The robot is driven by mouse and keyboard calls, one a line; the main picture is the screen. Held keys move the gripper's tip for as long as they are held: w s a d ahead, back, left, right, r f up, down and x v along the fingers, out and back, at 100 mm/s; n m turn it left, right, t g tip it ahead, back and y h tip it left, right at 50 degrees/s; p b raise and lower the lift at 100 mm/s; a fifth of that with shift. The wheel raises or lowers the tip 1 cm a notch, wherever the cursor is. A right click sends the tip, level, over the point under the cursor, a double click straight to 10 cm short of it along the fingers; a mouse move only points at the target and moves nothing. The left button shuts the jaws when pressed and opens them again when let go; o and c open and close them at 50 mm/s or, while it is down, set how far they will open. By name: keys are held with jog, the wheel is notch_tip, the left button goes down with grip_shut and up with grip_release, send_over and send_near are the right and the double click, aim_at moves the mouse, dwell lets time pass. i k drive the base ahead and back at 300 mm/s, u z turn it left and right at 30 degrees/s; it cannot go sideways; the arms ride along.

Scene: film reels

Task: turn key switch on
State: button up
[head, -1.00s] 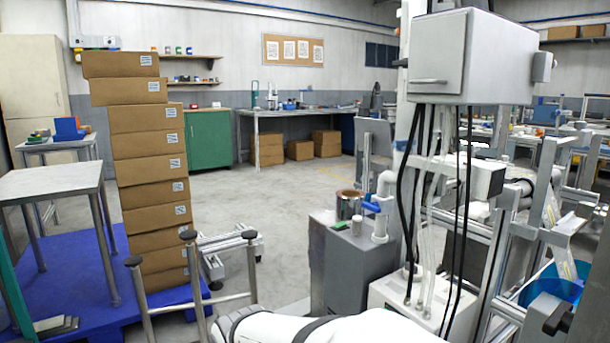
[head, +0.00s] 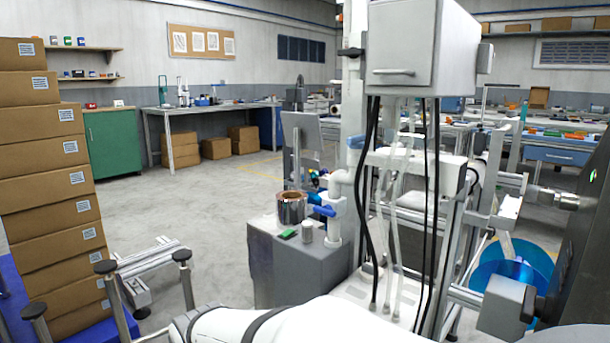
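I cannot clearly pick out a key switch in the head view. A dark panel (head: 588,255) stands close at the right edge, with a small green light on it. A metal cylinder (head: 553,197) sticks out to its left, and a grey block with a black mount (head: 507,306) sits lower down. I cannot tell whether either is part of the switch. A grey cabinet (head: 403,42) with a handle hangs on a post, with dark and clear hoses below. My white arm crosses the bottom edge; my gripper is not in view.
A grey pedestal (head: 280,272) carries a copper-coloured reel (head: 291,207) and white pipes with blue valves. A blue tub (head: 510,268) is at the right. Stacked cartons (head: 45,185) stand at the left. The floor (head: 190,205) between is mostly clear.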

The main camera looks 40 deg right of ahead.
aim_at(545, 197)
jog(key=z, duration=2.65)
